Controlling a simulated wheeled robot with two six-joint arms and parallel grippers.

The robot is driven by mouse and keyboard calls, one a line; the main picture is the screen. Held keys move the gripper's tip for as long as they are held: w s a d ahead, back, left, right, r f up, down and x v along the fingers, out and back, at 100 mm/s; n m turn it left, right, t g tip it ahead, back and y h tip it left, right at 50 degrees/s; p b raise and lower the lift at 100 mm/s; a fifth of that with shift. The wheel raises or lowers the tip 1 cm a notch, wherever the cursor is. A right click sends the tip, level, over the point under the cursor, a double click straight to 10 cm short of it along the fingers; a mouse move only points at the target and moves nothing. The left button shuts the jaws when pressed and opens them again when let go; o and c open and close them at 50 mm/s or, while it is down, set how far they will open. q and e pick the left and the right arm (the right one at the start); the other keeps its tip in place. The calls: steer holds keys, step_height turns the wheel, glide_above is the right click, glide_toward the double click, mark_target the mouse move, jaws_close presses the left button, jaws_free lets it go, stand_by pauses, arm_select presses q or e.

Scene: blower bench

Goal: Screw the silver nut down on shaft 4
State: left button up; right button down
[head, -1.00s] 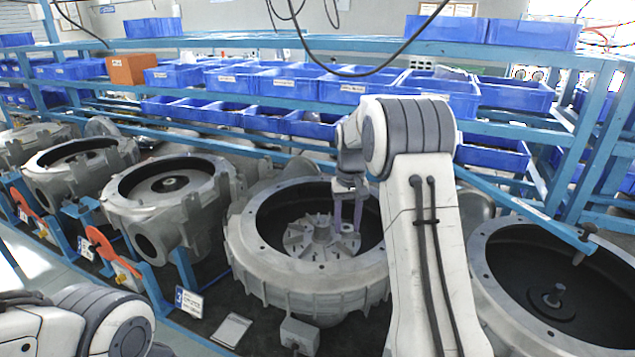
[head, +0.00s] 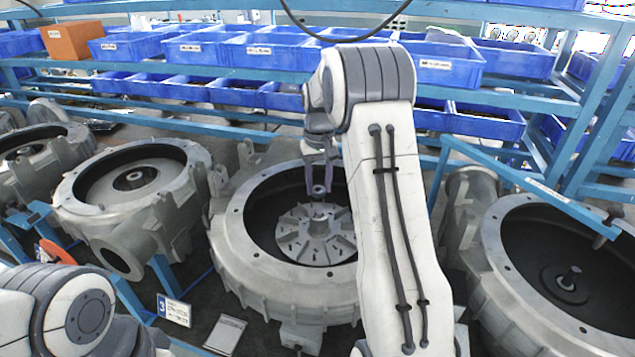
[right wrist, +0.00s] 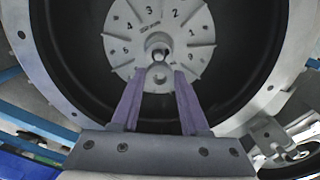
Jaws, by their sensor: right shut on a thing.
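My right gripper (head: 320,188) is shut on the silver nut (head: 319,189), a small ring at its fingertips. It holds the nut above the grey finned impeller (head: 300,240) inside the middle housing. In the right wrist view, the purple fingers (right wrist: 160,80) pinch the nut (right wrist: 159,72) just below the impeller's hub (right wrist: 158,45); numbers mark the impeller (right wrist: 190,45). A gap from nut to hub cannot be judged. The right housing holds a short bare shaft (head: 570,278) on a dark disc. I see no number for it. My left gripper is out of view.
The middle housing's rim (head: 235,250) surrounds the impeller. A sign reading 3 (head: 174,310) stands at its front left. Another housing (head: 75,205) is at left, and the right housing's rim (head: 497,265) is at right. Blue rails and bins (head: 200,50) cross behind.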

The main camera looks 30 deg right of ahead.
mark_target(319, 213)
steer(key=shift+s+f+b, duration=0.15)
steer(key=shift+f+b, duration=1)
steer(key=shift+f, duration=0.55)
steer(key=shift+f+b, duration=0.45)
steer(key=shift+f, duration=0.35)
steer(key=shift+f, duration=0.8)
